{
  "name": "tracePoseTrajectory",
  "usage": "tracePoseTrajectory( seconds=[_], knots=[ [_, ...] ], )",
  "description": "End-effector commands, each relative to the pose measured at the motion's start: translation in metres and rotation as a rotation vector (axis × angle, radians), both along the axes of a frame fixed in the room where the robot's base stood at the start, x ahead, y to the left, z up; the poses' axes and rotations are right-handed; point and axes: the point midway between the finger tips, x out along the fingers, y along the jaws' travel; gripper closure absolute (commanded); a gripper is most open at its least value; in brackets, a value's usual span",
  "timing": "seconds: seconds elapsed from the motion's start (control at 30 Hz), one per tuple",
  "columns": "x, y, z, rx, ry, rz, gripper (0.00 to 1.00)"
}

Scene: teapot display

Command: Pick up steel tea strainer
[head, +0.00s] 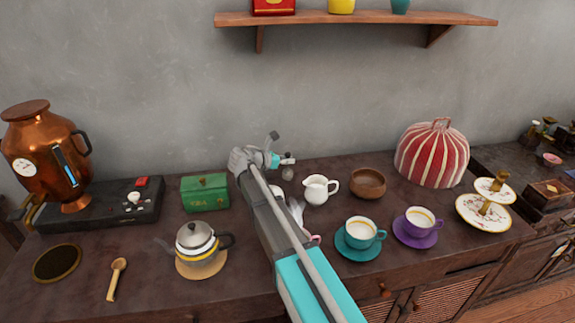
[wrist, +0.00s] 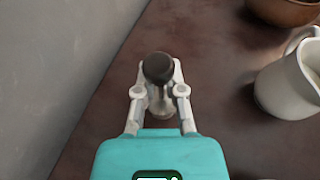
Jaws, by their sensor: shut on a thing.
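My gripper (wrist: 157,90) is shut on a small upright thing with a dark round top, which I take to be the steel tea strainer (wrist: 158,67). Its lower part is pale and partly hidden between the fingers. In the head view my gripper (head: 287,161) is near the back of the counter, by the wall, and the small grey strainer (head: 288,173) shows just under the fingertips. I cannot tell whether its base touches the counter.
A white jug (head: 318,189) stands close on the right, with a brown bowl (head: 368,183) beyond it. A green tin (head: 205,192) is left of my arm. Teal (head: 361,233) and purple (head: 419,221) cups stand front right. A shelf (head: 355,18) hangs above.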

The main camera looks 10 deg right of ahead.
Motion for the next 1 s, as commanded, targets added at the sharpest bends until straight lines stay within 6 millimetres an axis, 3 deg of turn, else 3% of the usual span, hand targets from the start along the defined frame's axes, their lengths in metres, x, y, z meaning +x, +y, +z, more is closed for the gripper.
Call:
tracePoseTrajectory(
  seconds=[0.27, 0.57, 1.0],
  knots=[
    [0.0, 0.0, 0.01, 0.0, 0.0, 0.0, 1.0],
    [0.0, 0.001, 0.036, 0.0, 0.0, 0.001, 1.0],
    [-0.045, -0.006, 0.087, 0.0, 0.0, 0.001, 1.0]
  ],
)
